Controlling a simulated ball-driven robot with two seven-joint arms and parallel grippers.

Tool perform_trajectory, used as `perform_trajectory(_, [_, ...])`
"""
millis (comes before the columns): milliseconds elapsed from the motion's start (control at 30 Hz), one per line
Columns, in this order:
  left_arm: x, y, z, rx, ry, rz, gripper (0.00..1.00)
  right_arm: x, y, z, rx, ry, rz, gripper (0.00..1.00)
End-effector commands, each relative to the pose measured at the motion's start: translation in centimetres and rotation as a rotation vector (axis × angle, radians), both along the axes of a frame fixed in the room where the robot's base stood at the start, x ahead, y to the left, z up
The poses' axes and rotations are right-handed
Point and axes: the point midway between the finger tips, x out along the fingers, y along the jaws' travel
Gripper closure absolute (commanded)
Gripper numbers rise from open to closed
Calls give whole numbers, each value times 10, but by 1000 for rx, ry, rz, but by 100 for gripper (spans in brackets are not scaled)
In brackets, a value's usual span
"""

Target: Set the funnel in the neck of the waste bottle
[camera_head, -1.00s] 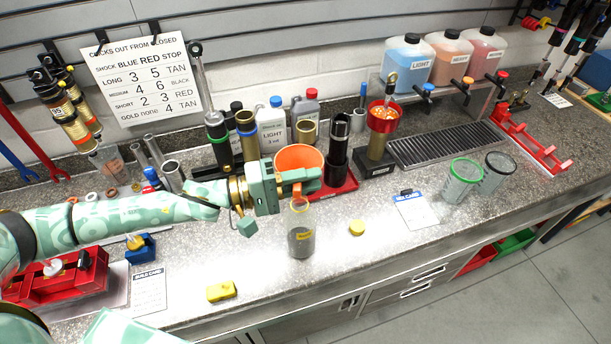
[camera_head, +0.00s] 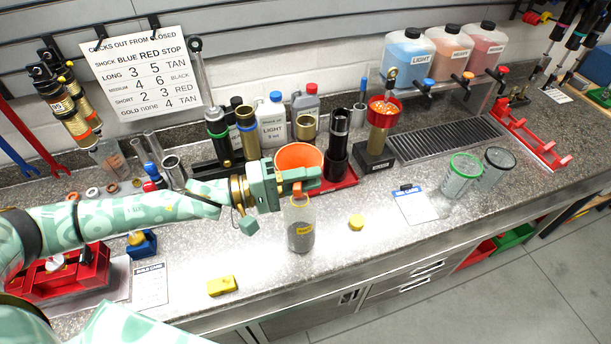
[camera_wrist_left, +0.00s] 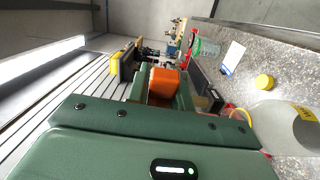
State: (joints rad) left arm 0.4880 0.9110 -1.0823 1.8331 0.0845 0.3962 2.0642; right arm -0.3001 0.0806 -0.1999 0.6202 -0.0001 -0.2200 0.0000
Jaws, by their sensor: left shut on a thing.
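My left gripper (camera_head: 300,182) is shut on the orange funnel (camera_head: 298,157), holding it upright with its wide mouth up. The waste bottle (camera_head: 301,232), clear with grey contents and a yellow label, stands on the bench directly below the funnel. The funnel's lower end is near the bottle's neck, but I cannot tell whether it is inside the neck. In the left wrist view, part of the funnel (camera_wrist_left: 165,84) shows between the fingers, and the bottle (camera_wrist_left: 285,128) is at the right. My right gripper is not in view.
A yellow cap (camera_head: 356,222) lies right of the bottle, and a yellow block (camera_head: 222,285) lies front left. A red tray (camera_head: 345,178) with black cylinders stands behind. A card (camera_head: 415,204) and a green-rimmed cup (camera_head: 462,176) are to the right. The bench around the bottle's front is clear.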

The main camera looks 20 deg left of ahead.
Motion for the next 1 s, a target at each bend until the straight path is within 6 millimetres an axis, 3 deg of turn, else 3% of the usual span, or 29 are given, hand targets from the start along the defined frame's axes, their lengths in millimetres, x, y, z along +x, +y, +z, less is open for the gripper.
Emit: perform_trajectory(1000, [0,0,-9,0,1,0,99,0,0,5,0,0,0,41])
